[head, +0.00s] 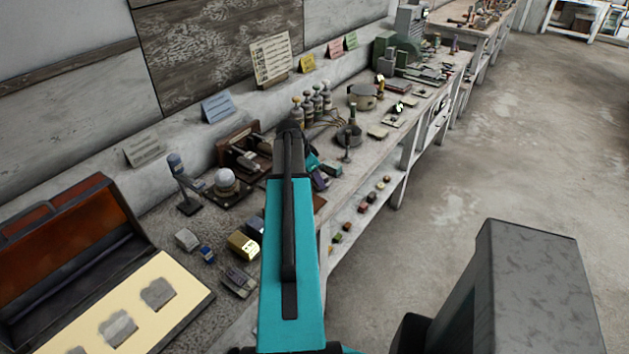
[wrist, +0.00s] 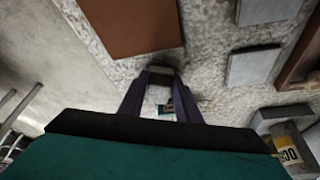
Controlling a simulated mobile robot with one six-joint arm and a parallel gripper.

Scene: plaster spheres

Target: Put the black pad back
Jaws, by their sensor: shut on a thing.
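My gripper (wrist: 160,92) shows in the wrist view as two purple fingers closed on a small dark block (wrist: 160,70) at their tips. The block looks like the black pad, seen nearly edge on, with its far side hidden. It is over the speckled worktop (wrist: 215,75); I cannot tell whether it touches it. A small white and green thing shows between the fingers, partly hidden. In the head view my teal arm covers much of the bench, and the purple fingers (head: 319,179) show just right of it. The held pad cannot be made out there.
In the wrist view a brown plate (wrist: 130,25) and a grey plate (wrist: 250,67) lie near. In the head view an open case (head: 95,235), a white ball on a stand (head: 226,178) and a gold block (head: 243,245) stand left of my arm. Open floor (head: 500,150) lies right.

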